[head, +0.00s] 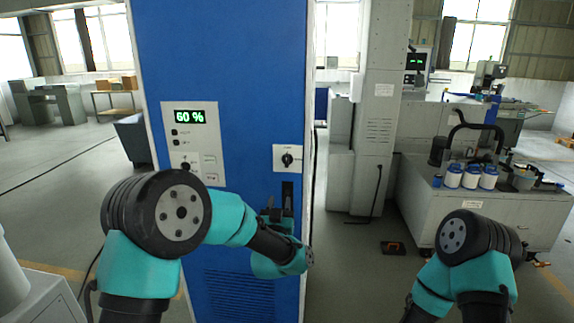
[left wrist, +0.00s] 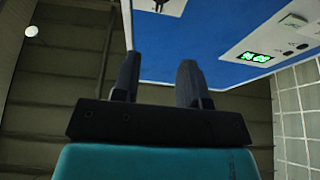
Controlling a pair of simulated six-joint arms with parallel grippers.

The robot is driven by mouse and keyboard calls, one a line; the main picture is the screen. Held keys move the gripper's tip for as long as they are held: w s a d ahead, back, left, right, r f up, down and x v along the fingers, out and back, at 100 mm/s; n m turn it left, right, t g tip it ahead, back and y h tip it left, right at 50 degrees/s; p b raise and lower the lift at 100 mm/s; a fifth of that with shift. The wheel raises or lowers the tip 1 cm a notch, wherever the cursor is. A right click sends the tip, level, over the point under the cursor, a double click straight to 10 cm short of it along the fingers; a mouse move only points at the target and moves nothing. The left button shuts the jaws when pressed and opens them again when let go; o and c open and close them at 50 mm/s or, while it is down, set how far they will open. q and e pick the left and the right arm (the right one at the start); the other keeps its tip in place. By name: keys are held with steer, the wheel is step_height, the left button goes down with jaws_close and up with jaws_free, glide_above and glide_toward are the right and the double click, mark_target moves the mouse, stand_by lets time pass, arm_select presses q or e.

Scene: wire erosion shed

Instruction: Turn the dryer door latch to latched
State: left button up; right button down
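The dryer is a tall blue cabinet (head: 225,120) in the middle of the head view. Its door latch (head: 288,159) is a small dark knob on a white plate at the right side of the door; small labels around it are too small to read. My left gripper (head: 278,207) is just below the latch plate, apart from the knob. In the left wrist view its two fingers (left wrist: 158,72) stand apart with nothing between them, and part of the white latch plate (left wrist: 158,5) shows at the top edge. My right gripper is out of view; only its arm shows.
A white panel (head: 211,178) with a green "60 %" display (head: 190,117) is on the dryer's left side. A bench (head: 480,205) with several white-and-blue canisters stands at right.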

mark_target(287, 162)
arm_select(q)
steer(key=x, duration=1.7)
steer(key=shift+c, duration=0.3)
jaws_close()
